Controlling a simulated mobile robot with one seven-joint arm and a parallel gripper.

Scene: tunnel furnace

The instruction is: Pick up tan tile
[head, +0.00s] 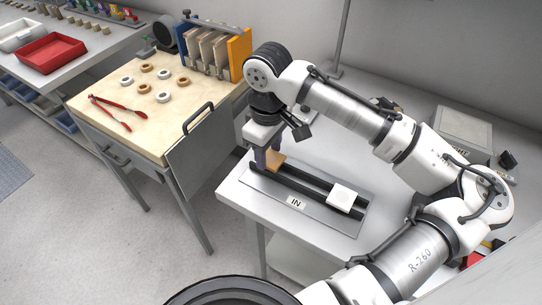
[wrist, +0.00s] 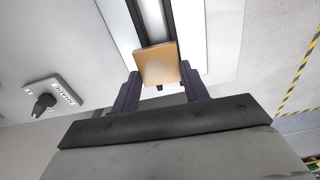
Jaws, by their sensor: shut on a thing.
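The tan tile (wrist: 158,63) is a thin, square plate between the two dark fingers of my gripper (wrist: 158,82) in the wrist view. My gripper is shut on it. In the head view the tan tile (head: 275,160) shows at the left end of the black rails (head: 300,183) on the grey "IN" plate, below my gripper (head: 266,158). I cannot tell whether the tile touches the rails.
A white tile (head: 341,197) sits at the right end of the rails. A wooden-topped bench (head: 150,120) with rings, red tongs (head: 110,113) and a tile rack (head: 210,50) stands to the left.

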